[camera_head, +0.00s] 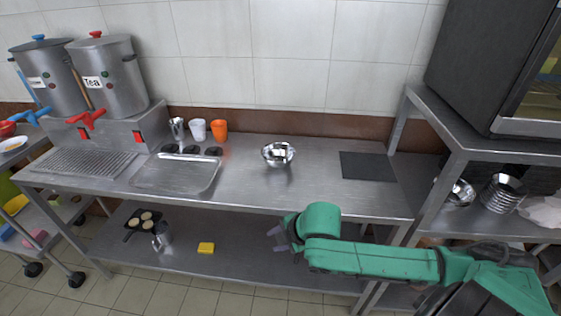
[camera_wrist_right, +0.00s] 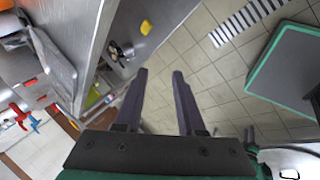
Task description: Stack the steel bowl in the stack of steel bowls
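A shiny steel bowl (camera_head: 278,155) stands on the steel counter, right of the middle, with a pale patch inside that I cannot identify. A stack of steel bowls (camera_head: 503,193) sits on the shelf at the right. Another steel bowl (camera_head: 461,193) is left of that stack, partly hidden by the shelf post. My right gripper (camera_head: 277,237) is in front of the counter, below and apart from the bowl on it. In the right wrist view its two fingers (camera_wrist_right: 159,75) are apart with nothing between them. My left gripper is not in view.
The counter's front edge (camera_head: 240,206) lies between my right gripper and the bowl. A dark mat (camera_head: 367,166) lies right of the bowl. A metal tray (camera_head: 176,173), a white cup (camera_head: 198,130) and an orange cup (camera_head: 220,130) are left. A yellow sponge (camera_head: 206,248) lies on the lower shelf.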

